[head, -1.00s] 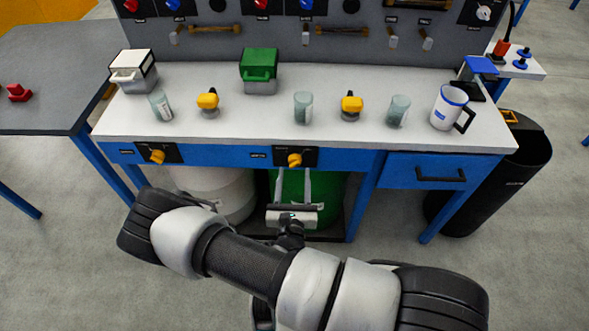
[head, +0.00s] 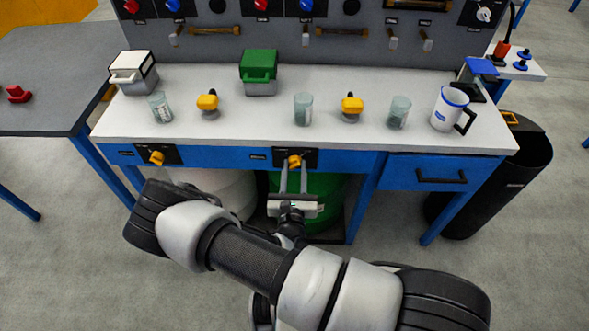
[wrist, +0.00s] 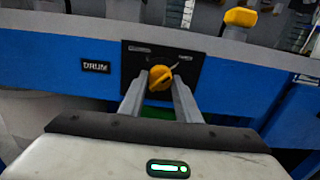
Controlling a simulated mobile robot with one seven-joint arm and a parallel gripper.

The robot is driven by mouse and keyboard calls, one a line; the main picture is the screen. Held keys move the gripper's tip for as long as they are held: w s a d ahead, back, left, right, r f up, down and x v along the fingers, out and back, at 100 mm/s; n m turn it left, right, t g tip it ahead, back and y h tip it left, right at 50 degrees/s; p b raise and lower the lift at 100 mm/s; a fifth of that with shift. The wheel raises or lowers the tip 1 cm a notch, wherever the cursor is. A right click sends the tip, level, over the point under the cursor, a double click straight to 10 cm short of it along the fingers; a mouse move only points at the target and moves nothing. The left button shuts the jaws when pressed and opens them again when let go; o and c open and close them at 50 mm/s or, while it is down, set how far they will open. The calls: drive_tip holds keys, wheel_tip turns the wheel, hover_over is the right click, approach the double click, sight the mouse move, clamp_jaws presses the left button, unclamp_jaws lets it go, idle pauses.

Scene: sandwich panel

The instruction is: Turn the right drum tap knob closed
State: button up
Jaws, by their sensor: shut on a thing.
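The right drum tap knob (head: 295,161) is yellow and sits on a black plate (head: 312,157) on the blue front of the bench. In the wrist view the knob (wrist: 160,78) lies between the tips of my gripper (wrist: 160,90), its pointer slanting up to the right. My gripper (head: 293,172) reaches up to the knob from below, its two grey fingers shut on it. The fingertips cover the knob's sides. The green drum (head: 330,195) stands below, partly hidden by my arm.
The left tap knob (head: 157,158) is also yellow, on its own black plate above a white drum (head: 230,190). A drawer with a black handle (head: 441,180) is at right. A black bin (head: 520,180) stands beside the bench. Cups and boxes stand on the white top.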

drive_tip(key=n+p, duration=0.2)
drive_tip(key=n, duration=0.2)
drive_tip(key=shift+r+n, duration=0.1)
drive_tip(key=shift+n, duration=0.3)
drive_tip(key=n+p, duration=0.1)
drive_tip(key=n, duration=0.3)
drive_tip(key=shift+n, duration=0.3)
drive_tip(key=n+p, duration=0.1)
drive_tip(key=n, duration=0.3)
drive_tip(key=shift+d, duration=0.1)
drive_tip(key=shift+n, duration=2.3)
drive_tip(key=o, duration=1.1)
drive_tip(key=shift+c, duration=0.2)
